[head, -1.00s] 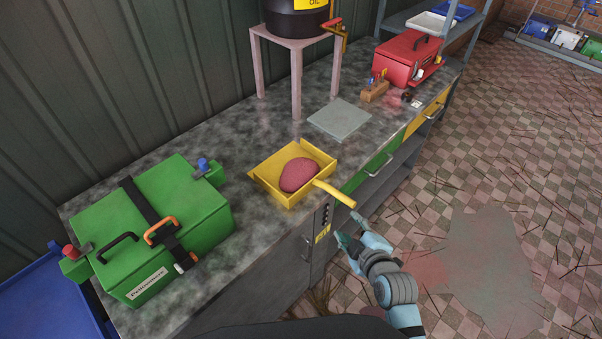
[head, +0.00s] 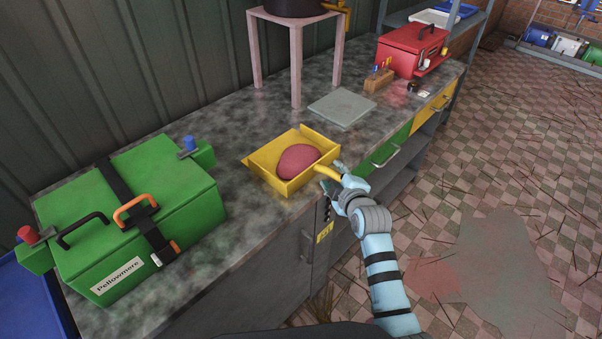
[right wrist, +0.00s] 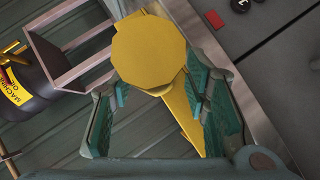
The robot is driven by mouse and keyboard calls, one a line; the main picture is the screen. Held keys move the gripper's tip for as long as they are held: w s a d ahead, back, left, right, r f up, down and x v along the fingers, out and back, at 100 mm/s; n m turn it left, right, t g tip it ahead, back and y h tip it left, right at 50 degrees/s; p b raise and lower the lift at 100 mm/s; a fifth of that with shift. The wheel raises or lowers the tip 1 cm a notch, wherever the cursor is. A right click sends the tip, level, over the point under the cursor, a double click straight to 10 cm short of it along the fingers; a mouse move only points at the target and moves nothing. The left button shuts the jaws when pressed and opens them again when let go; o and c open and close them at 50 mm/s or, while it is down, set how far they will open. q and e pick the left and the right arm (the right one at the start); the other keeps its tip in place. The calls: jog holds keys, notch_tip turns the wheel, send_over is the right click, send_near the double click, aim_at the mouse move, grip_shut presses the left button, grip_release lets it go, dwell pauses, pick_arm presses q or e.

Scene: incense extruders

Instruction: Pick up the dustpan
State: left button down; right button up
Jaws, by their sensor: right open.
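The yellow dustpan (head: 266,172) sits on the bench top near its front edge, with a reddish lump (head: 299,160) lying in it. Its yellow handle points right, toward the bench's front edge. My right gripper (head: 334,177) is open at the handle, with a finger on each side of it in the head view. In the right wrist view, the handle's round end (right wrist: 149,54) shows large between and just beyond the open fingers (right wrist: 160,95). I cannot tell whether the fingers touch it. My left gripper is not in view.
A grey plate (head: 342,109), a pink stand (head: 297,60) and a red box (head: 408,52) are farther back. Drawers with handles (head: 386,158) line the bench front. Bare bench top lies around the dustpan.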

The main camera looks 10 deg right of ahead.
jog(key=shift+w+r, duration=0.1)
jog(key=shift+r, duration=0.1)
grip_shut()
